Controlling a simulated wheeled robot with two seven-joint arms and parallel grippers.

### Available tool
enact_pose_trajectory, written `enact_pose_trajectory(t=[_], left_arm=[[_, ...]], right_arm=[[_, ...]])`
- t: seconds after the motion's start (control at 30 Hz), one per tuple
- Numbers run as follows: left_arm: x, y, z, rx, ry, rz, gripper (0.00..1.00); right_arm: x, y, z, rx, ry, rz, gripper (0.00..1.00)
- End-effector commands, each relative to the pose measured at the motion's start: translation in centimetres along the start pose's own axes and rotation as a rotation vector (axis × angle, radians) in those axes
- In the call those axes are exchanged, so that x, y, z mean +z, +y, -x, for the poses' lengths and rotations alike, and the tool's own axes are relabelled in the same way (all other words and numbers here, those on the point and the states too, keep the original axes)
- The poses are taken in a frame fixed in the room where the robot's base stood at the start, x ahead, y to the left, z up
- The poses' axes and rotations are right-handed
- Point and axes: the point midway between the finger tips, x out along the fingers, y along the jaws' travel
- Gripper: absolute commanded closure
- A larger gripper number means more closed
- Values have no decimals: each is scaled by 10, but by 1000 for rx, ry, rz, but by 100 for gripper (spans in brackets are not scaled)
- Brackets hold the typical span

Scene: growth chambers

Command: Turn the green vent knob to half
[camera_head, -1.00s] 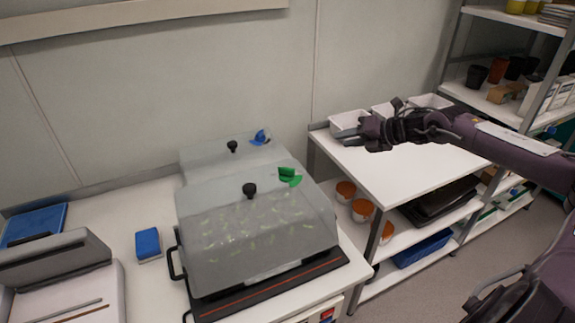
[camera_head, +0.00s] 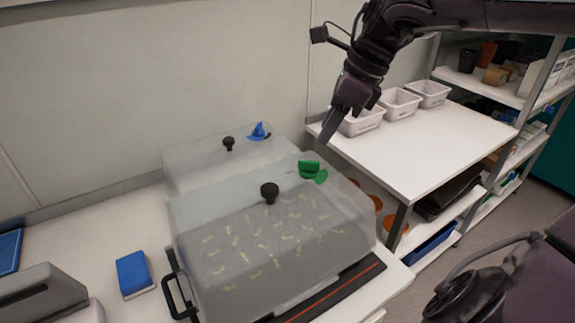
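The green vent knob (camera_head: 310,168) sits on top of the nearer clear propagator lid (camera_head: 235,215), towards its back right, beside a black knob handle (camera_head: 269,192). Seedlings show through this lid. My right gripper (camera_head: 328,130) points down, above and slightly right of the green knob, apart from it. Its fingers show edge-on, so I cannot tell whether they are open. Nothing shows held in it. My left gripper is not in view.
A second clear lid (camera_head: 205,160) with a blue vent knob (camera_head: 259,131) stands behind. A blue sponge (camera_head: 133,273) lies on the bench at left. White bins (camera_head: 400,104) stand on the side table (camera_head: 430,150), whose middle is clear.

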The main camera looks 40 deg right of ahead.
Motion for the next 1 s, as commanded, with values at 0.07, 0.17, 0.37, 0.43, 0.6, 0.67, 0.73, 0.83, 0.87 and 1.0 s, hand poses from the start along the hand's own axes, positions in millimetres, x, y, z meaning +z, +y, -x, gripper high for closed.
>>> enact_pose_trajectory(t=[0.07, 0.17, 0.37, 0.43, 0.6, 0.67, 0.73, 0.83, 0.87, 1.0], left_arm=[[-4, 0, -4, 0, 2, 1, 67], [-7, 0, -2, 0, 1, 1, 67], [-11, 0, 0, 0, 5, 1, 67], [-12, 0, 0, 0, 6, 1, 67], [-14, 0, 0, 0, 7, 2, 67], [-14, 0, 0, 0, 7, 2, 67], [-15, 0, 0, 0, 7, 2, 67], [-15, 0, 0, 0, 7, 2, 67], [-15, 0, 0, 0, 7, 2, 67], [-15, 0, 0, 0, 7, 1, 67]], right_arm=[[-4, 1, -8, -1, 4, 3, 67], [-4, 1, -14, 1, 7, 4, 67], [-4, 2, -44, 4, 7, 4, 67], [-4, 2, -56, 3, 7, 2, 67], [-4, 1, -76, 2, 6, 2, 67], [-3, 1, -80, 0, 5, 3, 67], [-3, 1, -82, 0, 5, 3, 67], [-3, 1, -83, 0, 4, 3, 67], [-3, 1, -83, 0, 4, 3, 67], [-3, 1, -83, -1, 4, 3, 70]])
